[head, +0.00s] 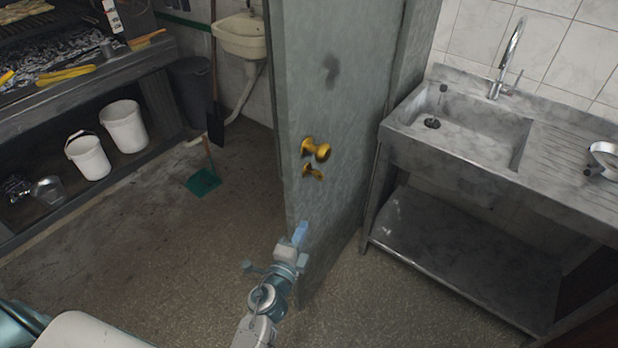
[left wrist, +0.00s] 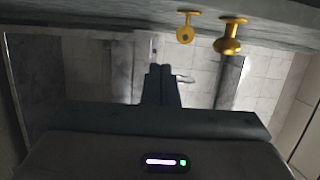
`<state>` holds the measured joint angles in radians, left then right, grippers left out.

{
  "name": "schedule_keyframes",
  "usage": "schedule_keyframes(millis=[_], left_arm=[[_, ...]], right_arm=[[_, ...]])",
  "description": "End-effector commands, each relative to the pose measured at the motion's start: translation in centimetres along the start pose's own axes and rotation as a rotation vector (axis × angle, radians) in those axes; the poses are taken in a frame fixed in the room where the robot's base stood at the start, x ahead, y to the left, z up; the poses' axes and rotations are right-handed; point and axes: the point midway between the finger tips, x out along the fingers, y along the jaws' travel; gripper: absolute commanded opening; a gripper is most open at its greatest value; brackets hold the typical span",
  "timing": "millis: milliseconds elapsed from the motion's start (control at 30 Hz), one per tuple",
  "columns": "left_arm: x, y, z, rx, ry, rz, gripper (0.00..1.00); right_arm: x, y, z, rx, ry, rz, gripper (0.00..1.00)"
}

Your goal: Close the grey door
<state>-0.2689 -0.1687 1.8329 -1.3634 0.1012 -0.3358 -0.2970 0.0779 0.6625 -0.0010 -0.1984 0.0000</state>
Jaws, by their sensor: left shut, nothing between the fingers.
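The grey door (head: 345,205) stands open in the middle of the head view, its free edge toward me. A brass knob (head: 318,150) sits on it, with a smaller brass piece (head: 313,171) just below. My left gripper (head: 300,234) is shut and empty, below the knob and in front of the door's lower part. I cannot tell whether it touches the door. In the left wrist view the door (left wrist: 90,15) runs along the top, with two brass fittings, and the closed fingertips (left wrist: 160,70) point below them. My right gripper is not in view.
A steel sink bench (head: 450,165) with a lower shelf stands right of the door. On the left are a grill bench (head: 60,115), white buckets (head: 124,127), a green dustpan (head: 203,182) and a small wall basin (head: 241,38). The floor left of the door is mostly clear.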

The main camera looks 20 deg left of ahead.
Motion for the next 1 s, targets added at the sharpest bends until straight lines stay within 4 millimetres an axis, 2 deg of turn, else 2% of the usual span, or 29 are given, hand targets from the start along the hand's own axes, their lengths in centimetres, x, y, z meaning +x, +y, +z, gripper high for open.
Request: schedule_keyframes(millis=[33,100,267,367,733,900,1000], left_arm=[[-0.1,-0.5,0.0,0.015,-0.006,0.014,0.0],[-0.1,-0.2,0.0,0.029,-0.011,0.023,0.0],[0.9,0.0,0.0,0.036,-0.013,0.027,0.0],[2.4,0.0,0.0,0.036,-0.012,0.025,0.0],[10.0,0.2,0.1,0.035,-0.012,0.024,0.0],[10.5,0.2,2.7,0.039,-0.013,0.026,0.0],[10.7,0.2,3.5,0.036,-0.013,0.026,0.0]], right_arm=[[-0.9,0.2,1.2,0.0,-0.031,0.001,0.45],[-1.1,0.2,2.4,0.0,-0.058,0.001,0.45],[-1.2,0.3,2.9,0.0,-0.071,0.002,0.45],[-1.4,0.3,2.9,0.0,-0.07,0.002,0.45],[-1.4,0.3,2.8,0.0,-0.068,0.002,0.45],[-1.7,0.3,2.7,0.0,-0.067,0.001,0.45],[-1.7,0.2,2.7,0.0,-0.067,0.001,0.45]])
